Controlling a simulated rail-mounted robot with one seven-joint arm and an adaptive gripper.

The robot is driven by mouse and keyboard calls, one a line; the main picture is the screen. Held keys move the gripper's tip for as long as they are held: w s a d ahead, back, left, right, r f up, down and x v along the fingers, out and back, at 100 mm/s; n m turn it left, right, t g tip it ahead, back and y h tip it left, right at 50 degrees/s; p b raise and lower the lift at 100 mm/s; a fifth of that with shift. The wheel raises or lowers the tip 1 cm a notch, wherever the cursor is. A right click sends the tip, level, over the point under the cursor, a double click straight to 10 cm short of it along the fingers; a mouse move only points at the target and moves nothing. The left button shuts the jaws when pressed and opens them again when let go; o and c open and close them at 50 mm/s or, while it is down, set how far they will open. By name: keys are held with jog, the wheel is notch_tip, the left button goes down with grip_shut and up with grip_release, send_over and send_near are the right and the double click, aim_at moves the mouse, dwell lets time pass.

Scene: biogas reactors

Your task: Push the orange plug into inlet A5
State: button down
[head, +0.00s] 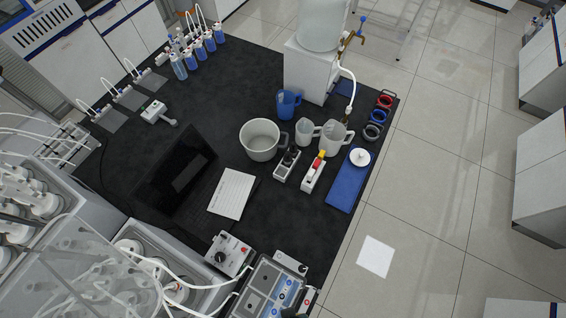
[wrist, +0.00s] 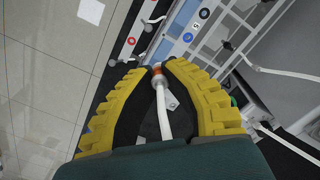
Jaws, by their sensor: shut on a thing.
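My gripper (wrist: 157,68) shows in the wrist view with its two ribbed yellow fingers closed together at the tips. It is shut on the orange plug (wrist: 157,70), whose orange band shows between the fingertips. A white tube (wrist: 161,105) runs from the plug back between the fingers. Just beyond the tips is a grey-blue panel (wrist: 178,50) with blue and black round marks and a small number that looks like 5. I cannot tell which opening is inlet A5, or whether the plug touches one. My gripper cannot be made out in the head view.
In the head view the panel unit (head: 262,290) stands at the bench's front edge, beside a control box with a black knob (head: 228,254). White tubes and reactors crowd the lower left. A laptop (head: 178,170), a pot (head: 260,140) and jugs stand on the dark bench.

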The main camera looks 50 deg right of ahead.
jog(key=s+a, duration=0.3)
jog(key=s, duration=0.2)
jog(key=shift+a, duration=0.25)
jog(key=shift+w+f+b, duration=0.1)
jog(key=shift+f+b, duration=3.55)
jog(key=shift+f, duration=4.3)
jog(key=shift+f+p, duration=0.4)
jog(key=shift+p, duration=0.1)
jog(key=shift+f+b, duration=0.3)
jog(key=shift+f, duration=0.35)
